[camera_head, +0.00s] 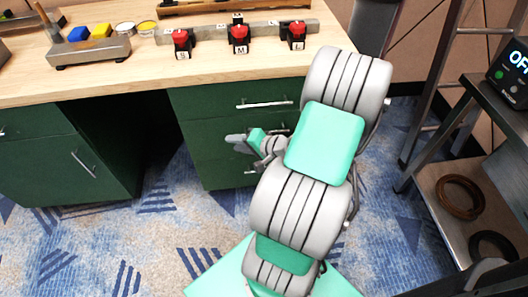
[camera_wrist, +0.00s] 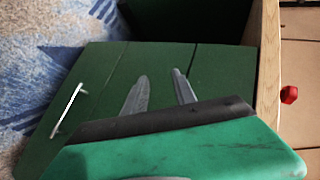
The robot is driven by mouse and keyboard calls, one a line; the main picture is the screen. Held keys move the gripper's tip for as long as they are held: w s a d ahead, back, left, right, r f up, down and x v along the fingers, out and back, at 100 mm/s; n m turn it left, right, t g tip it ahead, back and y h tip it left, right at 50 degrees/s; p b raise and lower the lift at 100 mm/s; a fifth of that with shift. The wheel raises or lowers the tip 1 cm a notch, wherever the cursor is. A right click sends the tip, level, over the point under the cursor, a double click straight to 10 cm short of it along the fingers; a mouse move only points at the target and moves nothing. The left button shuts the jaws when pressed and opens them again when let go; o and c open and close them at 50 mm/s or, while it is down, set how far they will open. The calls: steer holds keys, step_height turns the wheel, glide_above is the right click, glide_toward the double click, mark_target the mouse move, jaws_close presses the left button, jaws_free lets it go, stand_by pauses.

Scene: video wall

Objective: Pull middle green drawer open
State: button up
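The green drawer stack stands under the wooden desk. Its middle drawer (camera_head: 206,138) is the front between the two seams, and it looks closed. In the wrist view the middle drawer (camera_wrist: 158,58) is seen sideways, with the desk edge at right. Its handle is mostly or wholly hidden by my gripper and arm. My gripper (camera_head: 236,143) is in front of this drawer. In the wrist view my gripper (camera_wrist: 160,75) has two grey fingers standing apart with nothing seen between them. Whether they touch the front, I cannot tell.
The top drawer's handle (camera_head: 265,104) is above my gripper, and the bottom drawer's handle (camera_wrist: 68,108) shows at left in the wrist view. A green cabinet (camera_head: 70,160) stands left of an open knee space. A metal shelf cart (camera_head: 470,170) is at right.

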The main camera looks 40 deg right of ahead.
steer(key=s+d+f+m+t+h+b, duration=0.2)
steer(key=s+d+f+m+h, duration=0.15)
steer(key=d, duration=0.25)
steer(key=s+d+f+m+t+h+b, duration=0.2)
steer(key=d+m+h, duration=0.1)
steer(key=d+m, duration=0.25)
steer(key=x, duration=0.4)
steer(key=b+x, duration=0.1)
steer(key=x, duration=0.2)
steer(key=shift+w+d+f, duration=0.15)
steer(key=shift+w+d, duration=0.15)
steer(key=shift+c, duration=0.4)
jaws_close()
